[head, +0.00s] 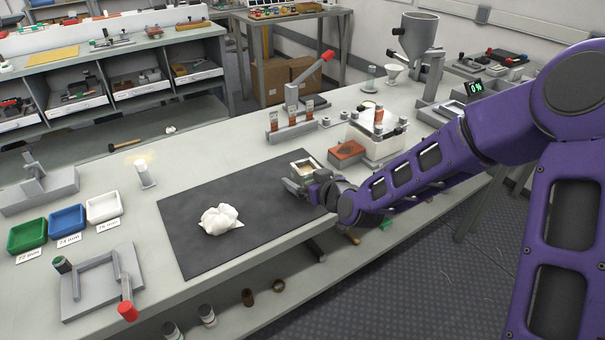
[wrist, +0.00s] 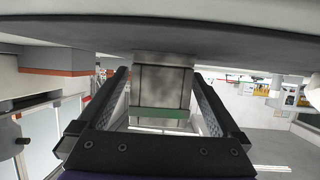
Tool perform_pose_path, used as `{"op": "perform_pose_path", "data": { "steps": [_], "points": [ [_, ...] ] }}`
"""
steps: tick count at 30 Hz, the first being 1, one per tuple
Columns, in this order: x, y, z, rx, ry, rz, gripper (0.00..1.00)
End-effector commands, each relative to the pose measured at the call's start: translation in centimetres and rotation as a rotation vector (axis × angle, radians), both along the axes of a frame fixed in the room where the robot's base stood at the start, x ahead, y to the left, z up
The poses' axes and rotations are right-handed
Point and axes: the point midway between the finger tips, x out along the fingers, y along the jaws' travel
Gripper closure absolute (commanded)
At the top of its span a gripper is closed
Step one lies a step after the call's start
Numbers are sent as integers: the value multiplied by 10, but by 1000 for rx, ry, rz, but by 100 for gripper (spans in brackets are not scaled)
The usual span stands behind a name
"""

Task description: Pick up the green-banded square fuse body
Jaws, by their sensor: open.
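The green-banded square fuse body (wrist: 162,85) is a grey metallic block in the wrist view, with its green band (wrist: 160,113) toward my gripper's palm. It appears between the two fingers of my open gripper (wrist: 161,78), with the dark mat's edge at the top of that inverted view. I cannot tell whether either finger touches it. In the head view my gripper (head: 312,188) is low at the right side of the black mat (head: 185,225). A square, open-topped box with a beige inside (head: 304,166) stands right behind it, probably the fuse body; its lower part is hidden.
A crumpled white cloth (head: 221,219) lies on the mat to the left. A rack of tubular fuses (head: 291,127) and a red-brown block (head: 346,153) stand behind my gripper. Green (head: 27,235), blue and white trays sit at the left. The mat's middle is mostly clear.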

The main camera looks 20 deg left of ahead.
Motion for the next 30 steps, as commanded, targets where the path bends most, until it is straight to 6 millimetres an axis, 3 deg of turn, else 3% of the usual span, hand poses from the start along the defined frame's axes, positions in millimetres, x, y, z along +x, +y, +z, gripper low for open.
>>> {"op": "perform_pose_path", "data": {
  "steps": [7,23,30],
  "points": [
    [0,0,0,0,0,0,2],
    [0,0,0,1,-1,0,97],
    [0,0,1,1,-3,0,100]
  ]
}}
